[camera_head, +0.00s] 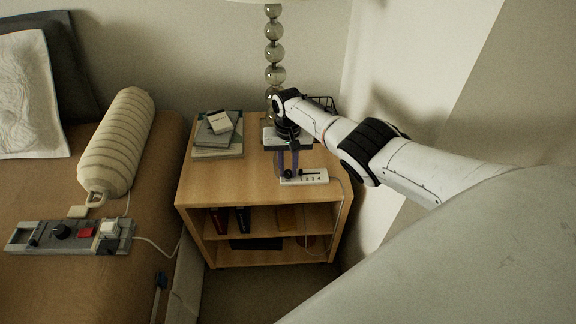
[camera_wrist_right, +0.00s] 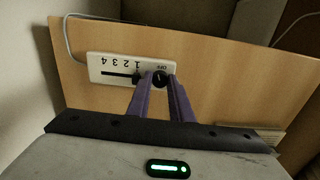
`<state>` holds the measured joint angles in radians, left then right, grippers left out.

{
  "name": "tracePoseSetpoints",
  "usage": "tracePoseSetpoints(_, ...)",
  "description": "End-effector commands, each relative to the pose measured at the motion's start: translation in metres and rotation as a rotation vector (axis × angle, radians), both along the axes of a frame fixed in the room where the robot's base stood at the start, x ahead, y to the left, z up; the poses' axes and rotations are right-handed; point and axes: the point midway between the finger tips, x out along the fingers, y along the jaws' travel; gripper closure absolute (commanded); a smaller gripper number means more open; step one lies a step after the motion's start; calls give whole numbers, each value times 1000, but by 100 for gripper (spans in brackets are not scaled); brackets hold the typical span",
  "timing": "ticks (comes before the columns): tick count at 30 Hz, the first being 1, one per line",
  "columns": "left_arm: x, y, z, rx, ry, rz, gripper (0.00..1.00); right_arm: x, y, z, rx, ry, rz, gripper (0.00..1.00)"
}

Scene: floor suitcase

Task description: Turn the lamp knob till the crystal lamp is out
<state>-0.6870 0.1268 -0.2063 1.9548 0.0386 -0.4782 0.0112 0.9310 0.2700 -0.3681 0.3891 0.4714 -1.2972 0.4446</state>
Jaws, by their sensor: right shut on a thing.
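The crystal lamp (camera_head: 274,52) stands at the back of the wooden nightstand, its stem a stack of clear balls. Only the bottom edge of its shade shows, so I cannot tell whether it is lit. A white control box (camera_head: 316,177) lies near the nightstand's front edge; it also shows in the right wrist view (camera_wrist_right: 105,68), with a numbered slider and a dark round lamp knob (camera_wrist_right: 160,78) beside the word OFF. My right gripper (camera_head: 287,176) points down with its purple fingers (camera_wrist_right: 161,88) shut on the knob. My left gripper is not in view.
Books (camera_head: 218,137) lie on the left of the nightstand (camera_head: 205,180). A bed with a grey control panel (camera_head: 68,238) and a ribbed bolster (camera_head: 118,142) is at left. The wall is close at right.

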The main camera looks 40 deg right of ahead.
Motion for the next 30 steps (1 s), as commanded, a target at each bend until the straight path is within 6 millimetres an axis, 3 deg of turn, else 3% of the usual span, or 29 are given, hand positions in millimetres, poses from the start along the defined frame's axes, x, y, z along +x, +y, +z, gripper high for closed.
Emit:
tracePoseSetpoints(15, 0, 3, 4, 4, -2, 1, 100, -1, 1, -1, 2, 3, -334, 100)
tracePoseSetpoints(30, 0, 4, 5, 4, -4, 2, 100, -1, 0, -1, 0, 2, -396, 100)
